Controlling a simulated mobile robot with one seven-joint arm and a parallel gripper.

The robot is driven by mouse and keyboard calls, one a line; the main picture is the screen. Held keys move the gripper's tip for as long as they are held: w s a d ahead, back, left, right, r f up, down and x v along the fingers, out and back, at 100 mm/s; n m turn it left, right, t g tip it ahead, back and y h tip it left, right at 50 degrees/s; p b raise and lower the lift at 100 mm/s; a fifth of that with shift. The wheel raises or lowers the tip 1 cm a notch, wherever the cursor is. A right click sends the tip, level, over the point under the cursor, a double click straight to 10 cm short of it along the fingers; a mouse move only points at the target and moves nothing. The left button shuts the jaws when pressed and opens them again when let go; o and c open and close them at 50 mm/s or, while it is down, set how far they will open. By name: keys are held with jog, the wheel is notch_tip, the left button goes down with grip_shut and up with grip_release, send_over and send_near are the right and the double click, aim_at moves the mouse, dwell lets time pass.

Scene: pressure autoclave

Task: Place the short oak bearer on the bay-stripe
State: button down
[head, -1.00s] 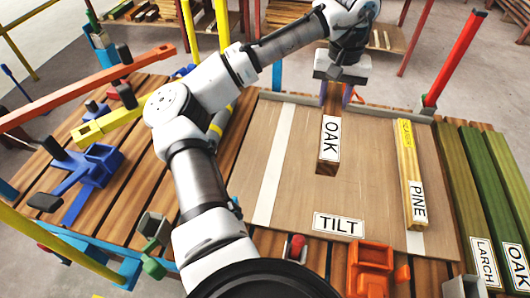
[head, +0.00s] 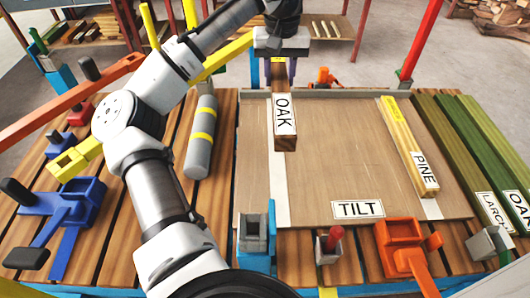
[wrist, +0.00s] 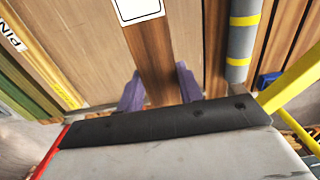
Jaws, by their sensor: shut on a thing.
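My gripper (head: 280,74) is shut on the short oak bearer (head: 286,143), a brown wooden block with a white OAK label. The bearer points toward the front of the board. In the wrist view the purple fingers (wrist: 160,88) hold the bearer (wrist: 152,45) from both sides. In the head view the bearer lines up over the left white bay-stripe (head: 280,190) on the tilt board (head: 340,150) and hides the stripe's far part. It seems raised above the board; the exact gap cannot be told. A pine bearer (head: 408,150) lies along the right stripe (head: 432,208).
Larch and oak bearers (head: 470,150) lie at the right. A grey-blue clamp (head: 255,235), a red-knobbed block (head: 331,245) and an orange fixture (head: 405,245) line the front. The board's middle is clear.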

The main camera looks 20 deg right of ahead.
notch_tip(320, 180, down, 20)
jog(key=shift+r+b, duration=0.1)
jog(key=shift+b, duration=0.75)
jog(key=shift+f, duration=0.2)
jog(key=c, duration=0.9)
grip_release()
jog(key=shift+r, duration=0.1)
notch_tip(320, 180, up, 12)
jog(key=shift+r+p, duration=0.1)
jog(key=shift+p, duration=0.3)
